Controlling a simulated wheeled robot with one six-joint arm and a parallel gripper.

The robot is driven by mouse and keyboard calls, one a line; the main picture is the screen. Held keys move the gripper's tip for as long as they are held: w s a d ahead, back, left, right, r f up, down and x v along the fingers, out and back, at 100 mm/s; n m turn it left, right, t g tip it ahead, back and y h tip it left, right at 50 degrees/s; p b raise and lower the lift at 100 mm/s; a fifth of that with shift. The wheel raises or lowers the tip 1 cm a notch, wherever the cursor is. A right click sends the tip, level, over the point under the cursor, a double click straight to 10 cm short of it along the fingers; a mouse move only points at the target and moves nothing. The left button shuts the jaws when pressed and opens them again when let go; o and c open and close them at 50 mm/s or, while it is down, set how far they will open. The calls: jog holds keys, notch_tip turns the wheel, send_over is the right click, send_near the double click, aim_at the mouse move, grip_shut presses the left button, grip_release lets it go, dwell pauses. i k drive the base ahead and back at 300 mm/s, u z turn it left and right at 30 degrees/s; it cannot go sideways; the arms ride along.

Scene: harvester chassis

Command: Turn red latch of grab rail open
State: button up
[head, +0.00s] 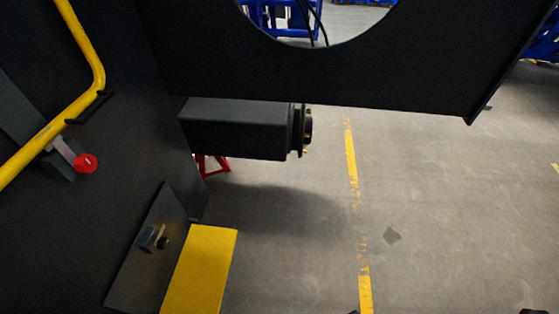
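The red latch (85,162) is a small red round knob at the left of the head view. It sits at the end of a short light-grey lever (62,148) that slants down to the right from the yellow grab rail (88,92). The rail is a bent yellow tube along the dark chassis wall, running out of view at the top and at the left edge. My gripper cannot be made out in this view. Nothing is seen touching the latch.
A dark beam end (235,128) juts out right of the latch, under a large dark panel (430,60) with a round opening. A yellow block (200,268) and a dark plate (150,240) stand below. Grey floor (440,190) with a yellow line is open at the right.

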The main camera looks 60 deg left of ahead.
aim_at(86, 163)
jog(key=u, duration=3.95)
jog(key=k, duration=0.5)
jog(key=u, duration=0.85)
jog(key=k, duration=0.7)
jog(key=u, duration=0.7)
jog(key=i, duration=1.1)
jog(key=z, duration=1.35)
jog(key=i, duration=0.75)
jog(key=z, duration=0.9)
